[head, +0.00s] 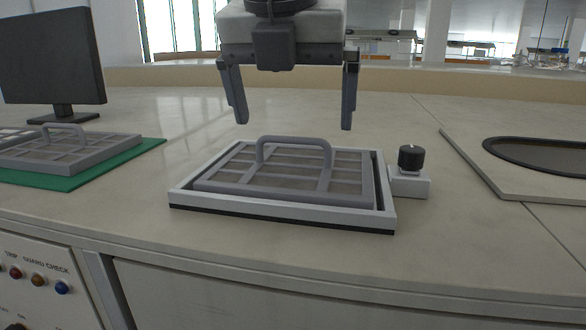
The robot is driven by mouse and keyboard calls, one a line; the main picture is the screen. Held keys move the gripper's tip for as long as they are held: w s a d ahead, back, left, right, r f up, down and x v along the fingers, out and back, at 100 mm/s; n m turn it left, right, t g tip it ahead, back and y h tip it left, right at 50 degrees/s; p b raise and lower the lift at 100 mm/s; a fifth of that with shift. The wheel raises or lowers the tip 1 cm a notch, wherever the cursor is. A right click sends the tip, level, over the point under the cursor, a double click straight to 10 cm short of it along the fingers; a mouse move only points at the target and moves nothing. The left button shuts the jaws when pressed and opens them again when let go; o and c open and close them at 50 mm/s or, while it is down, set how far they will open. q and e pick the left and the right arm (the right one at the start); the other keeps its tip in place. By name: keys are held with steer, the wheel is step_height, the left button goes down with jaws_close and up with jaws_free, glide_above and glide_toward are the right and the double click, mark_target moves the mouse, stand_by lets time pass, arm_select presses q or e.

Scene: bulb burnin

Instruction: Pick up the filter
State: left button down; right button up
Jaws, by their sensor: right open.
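A grey filter (223,178) with a slatted face and a raised loop handle (294,141) lies in a pale frame (282,217) on the counter. My right gripper (294,122) hangs above the filter with its two fingers wide apart and nothing between them. The fingertips are a little above the level of the handle's top, one to each side of it, and they appear clear of it. A second, similar grey filter (95,153) with a handle lies on a green mat (78,180) at the left. My left gripper is not in view.
A white box with a black knob (411,158) sits against the frame's right side. A monitor (52,58) stands at the back left. A raised panel with a dark oval opening (545,155) lies at the right. The counter in front of the frame is clear.

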mark_target(292, 138)
steer(key=x, duration=0.5)
steer(key=shift+a+p, duration=0.1)
steer(key=shift+p, duration=0.3)
steer(key=c, duration=0.8)
steer(key=shift+r, duration=0.1)
steer(key=shift+r, duration=0.1)
